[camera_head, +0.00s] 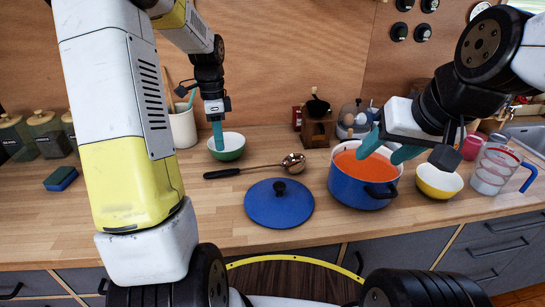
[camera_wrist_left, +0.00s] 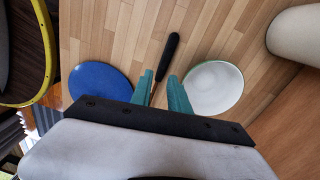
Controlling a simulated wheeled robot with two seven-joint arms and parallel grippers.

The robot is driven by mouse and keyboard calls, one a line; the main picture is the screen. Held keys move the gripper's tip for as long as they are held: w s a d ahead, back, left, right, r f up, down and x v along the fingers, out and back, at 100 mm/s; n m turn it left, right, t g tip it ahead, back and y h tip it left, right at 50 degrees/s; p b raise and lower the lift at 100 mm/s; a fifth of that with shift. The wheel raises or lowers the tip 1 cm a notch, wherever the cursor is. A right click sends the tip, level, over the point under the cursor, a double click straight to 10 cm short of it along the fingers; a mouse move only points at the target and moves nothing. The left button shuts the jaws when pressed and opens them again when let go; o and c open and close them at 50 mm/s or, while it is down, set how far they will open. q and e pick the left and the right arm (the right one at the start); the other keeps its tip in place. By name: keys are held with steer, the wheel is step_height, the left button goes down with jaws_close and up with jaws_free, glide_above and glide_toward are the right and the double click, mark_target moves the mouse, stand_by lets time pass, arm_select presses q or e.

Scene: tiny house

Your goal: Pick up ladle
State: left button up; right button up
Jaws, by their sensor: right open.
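The ladle (camera_head: 255,168) lies on the wooden counter, its black handle to the left and its copper-coloured bowl to the right. My left gripper (camera_head: 218,146) points down in front of the green bowl in the head view, above the counter. In the left wrist view the gripper (camera_wrist_left: 160,76) is open and empty, with a gap between its teal fingers. The ladle's black handle (camera_wrist_left: 167,55) shows beyond and between the fingertips; its bowl end is hidden there. My right gripper (camera_head: 379,157) is open and empty over the blue pot.
A blue lid (camera_head: 279,204) lies in front of the ladle. The green bowl (camera_head: 228,148) stands behind it. A blue pot (camera_head: 355,192) with orange contents, a yellow bowl (camera_head: 438,182) and a measuring cup (camera_head: 491,170) stand to the right. A utensil holder (camera_head: 183,128) stands at the back.

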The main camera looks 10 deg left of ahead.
arm_select(q)
steer(key=shift+m+g, duration=0.4)
steer(key=shift+m, duration=0.3)
steer(key=f, duration=1.1)
steer(key=shift+w+a+f, duration=0.1)
steer(key=shift+w+a, duration=0.15)
jaws_close()
